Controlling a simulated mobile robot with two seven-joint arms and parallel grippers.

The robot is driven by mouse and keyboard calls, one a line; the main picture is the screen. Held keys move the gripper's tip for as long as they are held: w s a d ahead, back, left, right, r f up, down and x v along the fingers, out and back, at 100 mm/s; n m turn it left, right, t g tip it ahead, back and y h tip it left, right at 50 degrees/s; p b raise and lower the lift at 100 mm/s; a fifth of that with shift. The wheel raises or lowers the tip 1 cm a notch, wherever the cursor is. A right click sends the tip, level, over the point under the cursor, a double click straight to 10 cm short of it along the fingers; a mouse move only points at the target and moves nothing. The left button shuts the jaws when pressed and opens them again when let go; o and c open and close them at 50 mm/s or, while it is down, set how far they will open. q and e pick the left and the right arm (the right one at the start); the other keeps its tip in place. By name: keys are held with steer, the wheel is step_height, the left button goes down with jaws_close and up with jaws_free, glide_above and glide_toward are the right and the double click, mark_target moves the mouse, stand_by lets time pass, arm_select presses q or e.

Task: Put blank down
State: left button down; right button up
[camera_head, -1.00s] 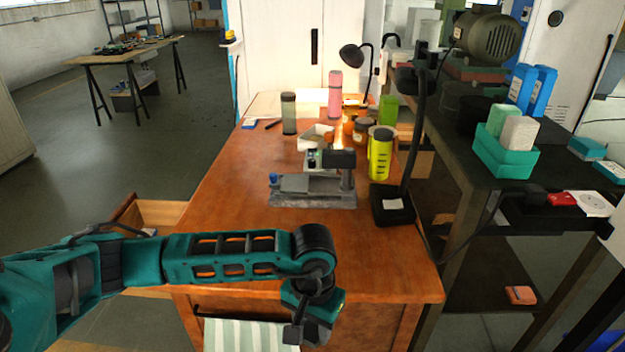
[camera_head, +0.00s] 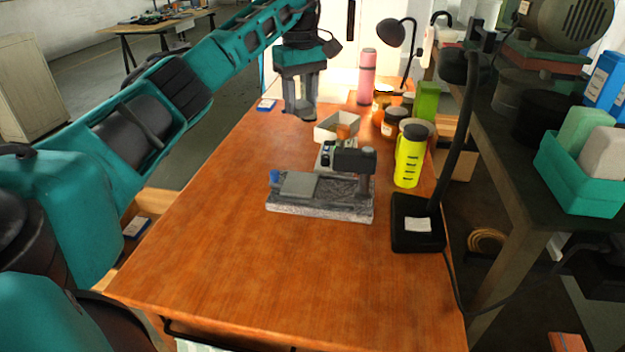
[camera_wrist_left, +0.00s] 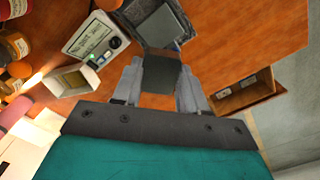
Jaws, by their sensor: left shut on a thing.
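My left gripper (camera_head: 301,108) is above the far left part of the wooden table (camera_head: 230,240), fingers pointing down. In the left wrist view it (camera_wrist_left: 160,85) is shut on a dark grey block, which I take to be the blank (camera_wrist_left: 163,73). In the head view the blank is hard to make out between the fingers. A fixture with a grey stone base (camera_head: 335,208) and a flat plate (camera_head: 299,186) stands mid-table, nearer than the gripper. My right gripper is not in view.
A small box with a display (camera_wrist_left: 93,42) and an open white tray (camera_head: 328,128) are behind the fixture. A yellow bottle (camera_head: 408,160), a black lamp base (camera_head: 415,235) and a pink bottle (camera_head: 367,75) stand along the right and back. The front left tabletop is clear.

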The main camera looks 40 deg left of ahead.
mark_target(301, 183)
arm_select(q)
steer(key=shift+w+a+r, duration=0.15)
steer(key=shift+a+r, duration=0.15)
steer(key=shift+a, duration=0.05)
steer(key=shift+n, duration=0.3)
step_height(301, 183, down, 19)
steer(key=b, duration=0.3)
steer(key=shift+f, duration=0.2)
steer(key=shift+f, duration=0.2)
steer(key=c, duration=0.6)
jaws_free()
step_height(301, 183, up, 12)
steer(key=p, duration=0.1)
steer(key=shift+r+p, duration=0.2)
steer(key=shift+p, duration=0.1)
